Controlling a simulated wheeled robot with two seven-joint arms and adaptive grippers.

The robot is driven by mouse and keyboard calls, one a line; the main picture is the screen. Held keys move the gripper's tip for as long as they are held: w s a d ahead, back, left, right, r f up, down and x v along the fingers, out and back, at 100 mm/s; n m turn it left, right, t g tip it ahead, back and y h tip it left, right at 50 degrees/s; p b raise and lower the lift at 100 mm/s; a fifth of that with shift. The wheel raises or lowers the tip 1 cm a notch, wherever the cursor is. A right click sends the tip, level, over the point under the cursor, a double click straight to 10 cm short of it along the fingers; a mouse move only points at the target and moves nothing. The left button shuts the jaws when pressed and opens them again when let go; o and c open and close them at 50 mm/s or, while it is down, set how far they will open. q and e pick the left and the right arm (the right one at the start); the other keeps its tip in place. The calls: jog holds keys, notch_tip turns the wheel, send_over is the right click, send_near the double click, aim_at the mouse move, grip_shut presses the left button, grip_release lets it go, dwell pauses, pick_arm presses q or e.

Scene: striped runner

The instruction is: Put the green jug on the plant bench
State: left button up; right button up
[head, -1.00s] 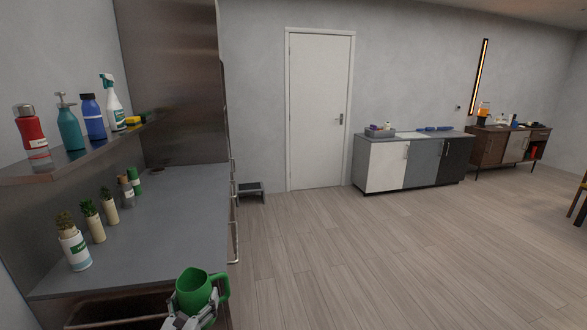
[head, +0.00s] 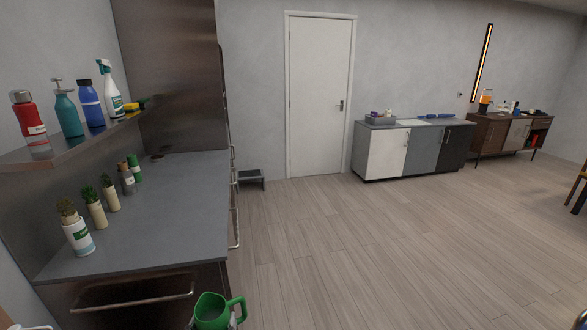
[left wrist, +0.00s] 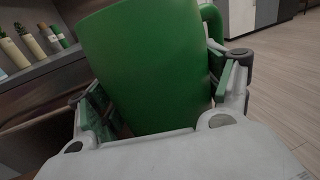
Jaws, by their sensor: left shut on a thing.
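The green jug (head: 211,308) is at the bottom edge of the head view, in front of the near right corner of the grey bench. Its handle points right and its open top shows. My left gripper (left wrist: 160,98) is shut on the jug's body, with one finger on each side, and the jug (left wrist: 150,55) fills the middle of the left wrist view. The plant bench (head: 165,215) is the grey-topped bench at left with small potted plants (head: 95,208) along its wall side. The jug is apart from the bench top. My right gripper is not in view.
A shelf (head: 70,153) with several bottles hangs over the bench's left side. The bench's middle and right are clear. A drawer handle (head: 130,303) shows on its front. A step stool (head: 251,178) stands beyond.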

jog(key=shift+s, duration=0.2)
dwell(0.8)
